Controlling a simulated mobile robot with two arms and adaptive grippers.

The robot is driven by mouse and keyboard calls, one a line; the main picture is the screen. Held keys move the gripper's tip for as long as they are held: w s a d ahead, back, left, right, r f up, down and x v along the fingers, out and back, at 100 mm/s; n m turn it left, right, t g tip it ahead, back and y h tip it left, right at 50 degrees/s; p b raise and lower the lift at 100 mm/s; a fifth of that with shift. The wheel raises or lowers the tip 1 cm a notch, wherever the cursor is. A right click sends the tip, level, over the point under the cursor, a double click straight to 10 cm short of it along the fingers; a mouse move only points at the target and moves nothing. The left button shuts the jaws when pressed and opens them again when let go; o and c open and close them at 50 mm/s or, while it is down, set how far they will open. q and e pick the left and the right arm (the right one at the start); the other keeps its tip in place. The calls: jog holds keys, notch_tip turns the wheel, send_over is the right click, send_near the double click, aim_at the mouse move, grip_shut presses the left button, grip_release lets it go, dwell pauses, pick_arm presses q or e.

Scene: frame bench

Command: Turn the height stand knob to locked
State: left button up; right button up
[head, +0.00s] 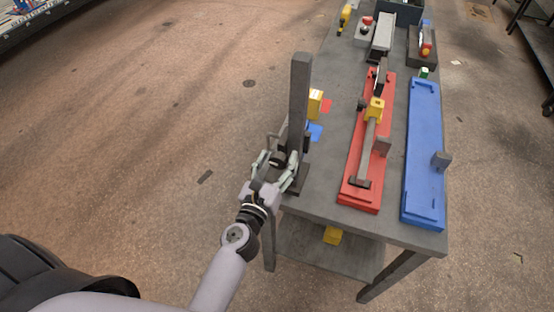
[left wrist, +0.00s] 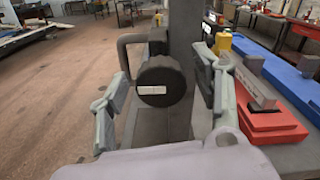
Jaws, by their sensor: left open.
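The height stand (head: 299,95) is a tall dark grey post at the left edge of the bench; it also shows in the left wrist view (left wrist: 184,50). A gap shows between the left finger and the knob. In the head view the fingers partly hide the knob. My right gripper is not in view.
On the bench (head: 395,228), a red fixture (head: 358,196) with a grey bar and yellow block stands right of the post, beside a blue fixture (head: 423,150). Yellow, red and blue pieces lie behind the post. Open floor (head: 140,130) lies to the left.

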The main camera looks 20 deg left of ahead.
pick_arm(q)
jog(key=c, duration=1.2)
jog(key=shift+o, duration=0.2)
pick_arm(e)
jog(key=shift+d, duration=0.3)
pick_arm(q)
jog(key=shift+m, duration=0.3)
jog(key=m, duration=0.3)
jog(key=shift+d+m+p, duration=0.1)
jog(key=shift+m+p, duration=0.2)
jog(key=shift+m, duration=0.1)
jog(key=m+p, duration=0.1)
jog(key=m, duration=0.3)
jog(key=shift+m, duration=0.3)
jog(key=m+p, duration=0.1)
jog(key=m, duration=0.3)
jog(key=shift+d+m, duration=0.1)
jog(key=shift+m, duration=0.2)
jog(key=m+p, duration=0.1)
jog(key=m, duration=0.3)
jog(key=shift+f+p, duration=0.15)
jog(key=shift+p, duration=0.2)
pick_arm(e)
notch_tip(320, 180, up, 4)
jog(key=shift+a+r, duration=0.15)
pick_arm(q)
jog(key=shift+m, duration=0.3)
